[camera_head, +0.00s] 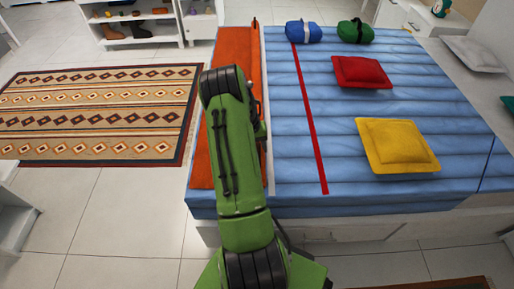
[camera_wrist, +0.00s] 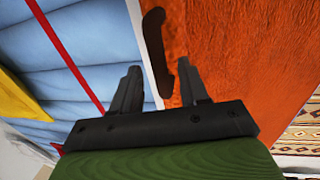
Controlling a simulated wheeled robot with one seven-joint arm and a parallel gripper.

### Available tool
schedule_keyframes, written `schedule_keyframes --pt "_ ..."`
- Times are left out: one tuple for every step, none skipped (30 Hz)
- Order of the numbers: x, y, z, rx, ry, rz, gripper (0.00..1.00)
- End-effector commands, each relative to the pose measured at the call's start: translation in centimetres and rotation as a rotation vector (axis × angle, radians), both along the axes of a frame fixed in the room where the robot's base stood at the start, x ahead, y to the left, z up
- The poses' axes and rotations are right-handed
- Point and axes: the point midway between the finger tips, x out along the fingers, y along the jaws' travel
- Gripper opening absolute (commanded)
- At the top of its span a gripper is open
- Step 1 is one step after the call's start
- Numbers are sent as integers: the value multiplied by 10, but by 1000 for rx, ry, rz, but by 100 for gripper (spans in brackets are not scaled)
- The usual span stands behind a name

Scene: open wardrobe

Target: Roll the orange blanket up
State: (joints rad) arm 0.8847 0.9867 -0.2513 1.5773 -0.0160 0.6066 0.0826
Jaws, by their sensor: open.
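The orange blanket (camera_head: 238,52) lies flat as a long strip along the left side of the blue bed. It also shows in the wrist view (camera_wrist: 245,50), on the right. A pale edge strip (camera_head: 265,90) runs along its right side. A dark, curved, handle-like piece (camera_wrist: 155,45) lies at that edge in the wrist view. My gripper (camera_wrist: 160,72) is open above the edge, its fingers on either side of the piece's lower end. No contact is visible. In the head view my green arm hides the gripper and the blanket's middle.
A red line (camera_head: 309,120) runs along the blue bed (camera_head: 350,110). A red cushion (camera_head: 361,71), a yellow cushion (camera_head: 397,145), and blue (camera_head: 303,31) and green (camera_head: 355,31) rolls rest on it. A patterned rug (camera_head: 95,110) covers the floor left. A shelf (camera_head: 150,20) stands behind.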

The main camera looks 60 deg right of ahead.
Motion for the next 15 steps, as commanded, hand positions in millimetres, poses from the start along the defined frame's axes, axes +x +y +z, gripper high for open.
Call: schedule_keyframes --pt "0 0 1 0 0 0 44" --pt "0 0 1 0 0 0 44" --pt "0 0 1 0 0 0 44" --pt "0 0 1 0 0 0 40" --pt "0 0 1 0 0 0 35" --pt "0 0 1 0 0 0 29" --pt "0 0 1 0 0 0 24" --pt "0 0 1 0 0 0 20" --pt "0 0 1 0 0 0 14" --pt "0 0 1 0 0 0 9" --pt "0 0 1 0 0 0 4" --pt "0 0 1 0 0 0 0" --pt "0 0 1 0 0 0 0" --pt "0 0 1 0 0 0 0" --pt "0 0 1 0 0 0 0"
